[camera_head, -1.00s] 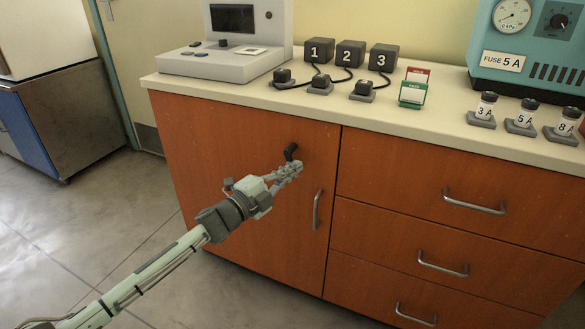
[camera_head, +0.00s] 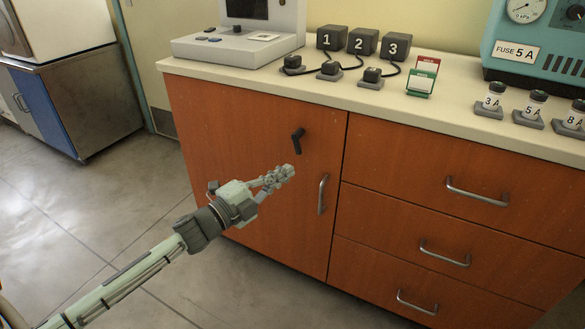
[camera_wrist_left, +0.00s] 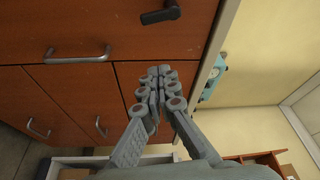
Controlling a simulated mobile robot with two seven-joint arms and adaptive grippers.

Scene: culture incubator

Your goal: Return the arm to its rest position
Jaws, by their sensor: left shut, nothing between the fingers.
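My left gripper (camera_head: 284,174) is shut and empty in the head view, in front of the orange cabinet door (camera_head: 240,130). Its arm comes in from the lower left. The gripper is below the black latch handle (camera_head: 298,140) on the door and left of the door's metal pull (camera_head: 322,194); it appears clear of both. In the left wrist view the closed fingers (camera_wrist_left: 160,78) point toward the cabinet front, with the black handle (camera_wrist_left: 160,15) beyond the fingertips. My right gripper is not in view.
The counter (camera_head: 440,108) above holds numbered black blocks (camera_head: 362,41), plugs, cards, fuses (camera_head: 535,104) and a teal device (camera_head: 545,45). Drawers with metal handles (camera_head: 476,192) are at right. Open floor (camera_head: 110,215) lies left, before a steel cabinet (camera_head: 100,105).

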